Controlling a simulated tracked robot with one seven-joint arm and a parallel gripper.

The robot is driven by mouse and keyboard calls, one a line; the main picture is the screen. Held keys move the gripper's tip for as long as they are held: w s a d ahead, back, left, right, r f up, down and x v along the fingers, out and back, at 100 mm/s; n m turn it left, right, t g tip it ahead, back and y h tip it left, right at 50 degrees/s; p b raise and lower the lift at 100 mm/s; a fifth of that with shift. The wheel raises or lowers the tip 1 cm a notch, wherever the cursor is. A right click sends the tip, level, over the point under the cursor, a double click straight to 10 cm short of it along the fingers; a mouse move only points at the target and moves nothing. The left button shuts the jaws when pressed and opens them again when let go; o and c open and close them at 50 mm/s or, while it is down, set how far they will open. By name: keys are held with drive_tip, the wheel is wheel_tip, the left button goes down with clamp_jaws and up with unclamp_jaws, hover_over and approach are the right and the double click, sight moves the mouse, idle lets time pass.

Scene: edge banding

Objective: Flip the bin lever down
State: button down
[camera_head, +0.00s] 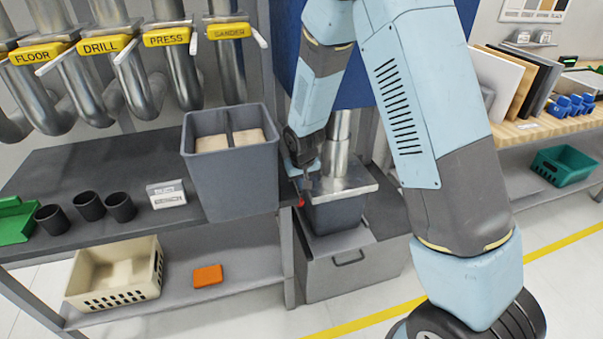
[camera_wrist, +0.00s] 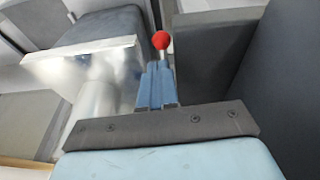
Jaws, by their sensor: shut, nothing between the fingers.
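The bin lever shows as a red knob (camera_head: 300,203) at the left front of the dark grey bin (camera_head: 336,216). The bin has a silver lid plate (camera_head: 345,190) with a metal pipe rising from it. In the wrist view the red knob (camera_wrist: 161,40) tops a thin rod, just beyond my fingertips. My gripper (camera_head: 306,178) points down at the bin's left side, close above the knob. In the wrist view my gripper (camera_wrist: 156,68) is shut and empty. I cannot tell whether the fingers touch the lever.
A tall grey divided container (camera_head: 232,180) stands on the bench edge just left of my gripper. Pipes with yellow labels (camera_head: 105,45) hang at the back left. A grey cabinet (camera_head: 345,268) is under the bin.

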drive_tip(key=shift+s+f, duration=0.2)
drive_tip(key=shift+f, duration=0.6)
